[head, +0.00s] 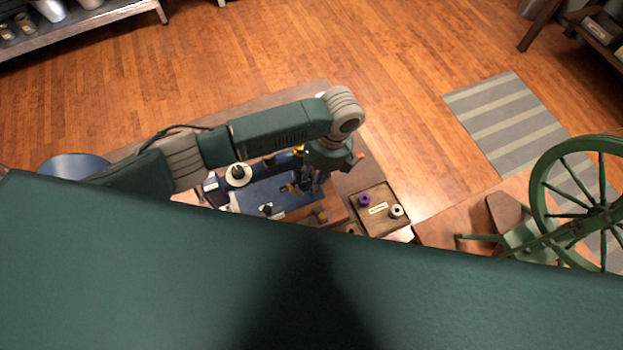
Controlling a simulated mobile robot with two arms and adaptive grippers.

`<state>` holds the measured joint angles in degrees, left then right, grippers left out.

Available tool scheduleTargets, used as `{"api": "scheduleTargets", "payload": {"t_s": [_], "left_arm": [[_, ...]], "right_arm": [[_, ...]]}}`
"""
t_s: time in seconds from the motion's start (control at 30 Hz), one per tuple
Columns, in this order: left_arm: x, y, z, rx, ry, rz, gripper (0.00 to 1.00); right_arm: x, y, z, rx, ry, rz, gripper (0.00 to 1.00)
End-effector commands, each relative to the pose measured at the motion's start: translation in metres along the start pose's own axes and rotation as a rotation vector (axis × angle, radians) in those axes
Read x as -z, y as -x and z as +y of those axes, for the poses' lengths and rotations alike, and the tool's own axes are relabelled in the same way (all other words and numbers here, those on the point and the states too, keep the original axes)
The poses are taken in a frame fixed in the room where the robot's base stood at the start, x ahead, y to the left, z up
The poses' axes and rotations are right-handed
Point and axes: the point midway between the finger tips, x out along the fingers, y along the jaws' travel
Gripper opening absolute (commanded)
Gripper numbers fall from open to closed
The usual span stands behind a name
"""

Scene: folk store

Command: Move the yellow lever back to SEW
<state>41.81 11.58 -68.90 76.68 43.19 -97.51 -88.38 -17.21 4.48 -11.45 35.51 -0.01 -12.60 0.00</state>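A blue sewing machine (272,196) sits on a wooden table, partly covered by my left arm. A small yellow part (290,188), possibly the lever, shows on it just left of my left gripper (311,187). Another yellow spot shows higher up, beside my wrist. The gripper points down at the machine's right part. Its fingers are dark and small, and I cannot tell whether they are open or touch the yellow part. No SEW label is readable. My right gripper is not in view.
A wooden tray (387,222) with a purple spool (364,201) and a white spool (397,211) stands right of the machine. A green spinning wheel (590,212) is at the far right. Open floor lies beyond the table.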

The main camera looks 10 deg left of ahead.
Motion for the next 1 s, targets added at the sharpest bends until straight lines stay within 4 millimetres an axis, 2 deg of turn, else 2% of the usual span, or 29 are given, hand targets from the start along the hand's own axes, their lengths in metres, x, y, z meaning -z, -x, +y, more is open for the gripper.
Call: {"api": "scheduleTargets", "payload": {"t_s": [0.1,1.0], "left_arm": [[-0.004,0.002,-0.007,0.008,0.006,-0.008,0.36],[-0.003,0.009,-0.044,0.012,0.002,-0.007,0.36]], "right_arm": [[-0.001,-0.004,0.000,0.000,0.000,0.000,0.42],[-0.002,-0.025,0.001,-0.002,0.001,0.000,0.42]]}}
